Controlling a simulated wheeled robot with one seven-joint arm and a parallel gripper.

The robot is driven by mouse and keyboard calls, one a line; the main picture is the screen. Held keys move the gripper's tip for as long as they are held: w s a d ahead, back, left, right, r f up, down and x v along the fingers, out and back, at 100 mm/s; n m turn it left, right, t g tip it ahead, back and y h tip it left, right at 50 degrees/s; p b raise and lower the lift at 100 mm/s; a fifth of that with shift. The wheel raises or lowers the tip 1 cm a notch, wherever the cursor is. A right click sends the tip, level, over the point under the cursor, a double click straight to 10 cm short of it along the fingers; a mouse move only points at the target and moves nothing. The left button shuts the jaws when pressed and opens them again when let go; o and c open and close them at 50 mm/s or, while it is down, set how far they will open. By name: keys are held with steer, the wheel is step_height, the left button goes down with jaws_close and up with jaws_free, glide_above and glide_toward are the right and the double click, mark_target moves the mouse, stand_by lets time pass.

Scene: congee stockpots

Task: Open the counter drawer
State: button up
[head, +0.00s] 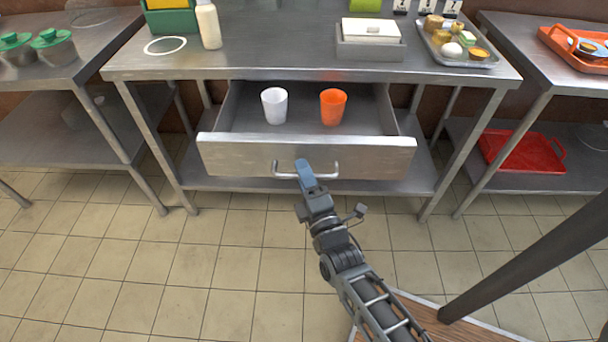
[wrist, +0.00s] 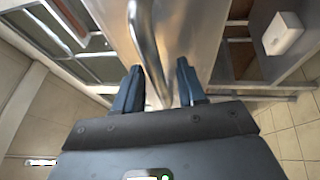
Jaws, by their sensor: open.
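The counter drawer (head: 230,157) is pulled out from under the steel table, and its inside shows. A white cup (head: 274,106) and an orange cup (head: 333,107) stand upright in it. The bar handle (head: 334,171) is on the drawer's front face. My gripper (head: 305,168) is at the handle's middle, in front of the drawer. In the wrist view the handle (wrist: 148,48) runs between the two spread fingers of my gripper (wrist: 158,76), beside the drawer front (wrist: 188,32). Whether a finger touches the bar is unclear.
The tabletop (head: 270,62) holds a white bottle (head: 208,25), a grey lidded box (head: 370,42) and a food tray (head: 457,42). Side tables flank it, with a red tray (head: 522,151) on the right lower shelf. Tiled floor (head: 200,265) in front is clear left of my arm.

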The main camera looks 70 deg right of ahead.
steer(key=v, duration=0.7)
steer(key=shift+s+a+b, duration=0.25)
steer(key=shift+b, duration=0.05)
